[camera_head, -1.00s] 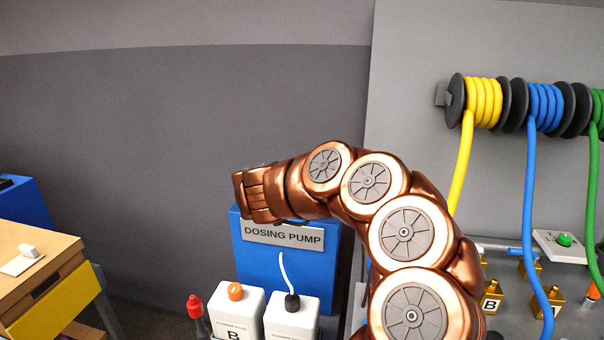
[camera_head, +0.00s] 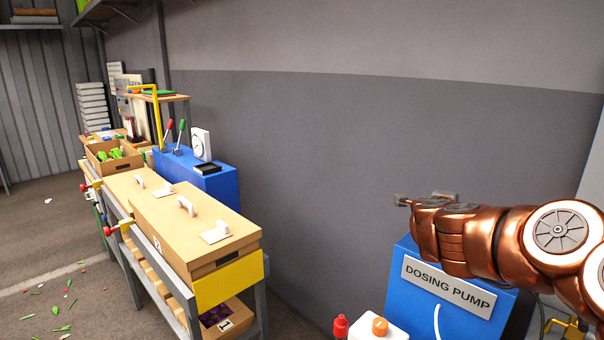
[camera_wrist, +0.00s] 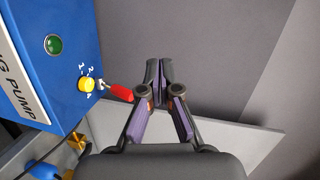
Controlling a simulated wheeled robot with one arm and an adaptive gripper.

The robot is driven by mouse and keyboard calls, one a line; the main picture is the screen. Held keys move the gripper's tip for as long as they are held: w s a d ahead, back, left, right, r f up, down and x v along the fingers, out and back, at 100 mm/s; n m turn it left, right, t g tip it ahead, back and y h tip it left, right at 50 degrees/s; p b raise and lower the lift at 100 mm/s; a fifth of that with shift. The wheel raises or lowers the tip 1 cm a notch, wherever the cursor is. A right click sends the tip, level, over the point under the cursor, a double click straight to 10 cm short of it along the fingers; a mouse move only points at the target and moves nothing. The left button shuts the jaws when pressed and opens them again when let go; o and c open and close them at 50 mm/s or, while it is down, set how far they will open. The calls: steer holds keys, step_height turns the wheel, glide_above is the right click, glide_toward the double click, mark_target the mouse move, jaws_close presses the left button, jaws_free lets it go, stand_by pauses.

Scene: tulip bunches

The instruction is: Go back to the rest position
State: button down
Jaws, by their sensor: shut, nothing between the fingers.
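My copper arm reaches in from the right edge of the head view. My gripper (camera_head: 400,200) is at its left end, seen small and partly hidden by the wrist, above the blue dosing pump (camera_head: 408,310). In the wrist view my gripper (camera_wrist: 159,66) has its fingertips together with nothing between them. The dosing pump (camera_wrist: 58,88) is to its left there, with a green button, a yellow knob and a red-handled lever (camera_wrist: 118,92). The lever's tip appears close to the fingers; I cannot tell the gap.
A bench on the left carries a lidded cardboard box (camera_head: 180,225), a blue unit with levers (camera_head: 195,175) and an open box of green bunches (camera_head: 113,158). A white bottle (camera_head: 375,328) stands before the pump. Floor at left is mostly clear, with scattered leaves.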

steer(key=a+r+n+t+y, duration=0.35)
steer(key=a+n+y, duration=0.55)
steer(key=a, duration=0.8)
steer(key=s+a+f+n+g+y, duration=0.45)
steer(key=s+a+n, duration=0.35)
steer(key=s+a, duration=0.25)
steer(key=s+a+f+n+g, duration=0.1)
steer(key=s+f+n+g, duration=0.25)
steer(key=s+f, duration=0.4)
steer(key=s+f+n+g, duration=0.3)
steer(key=s+f+g, duration=0.15)
steer(key=s, duration=0.55)
steer(key=s+d+f+g+h, duration=0.2)
steer(key=s+d+f, duration=0.1)
steer(key=s, duration=0.6)
steer(key=s+d+f+n+g+h, duration=0.1)
steer(key=s+d+f+g+h, duration=0.1)
steer(key=s+d, duration=0.4)
steer(key=s+g, duration=0.1)
steer(key=s, duration=0.3)
steer(key=shift+f, duration=0.4)
steer(key=shift+d, duration=0.1)
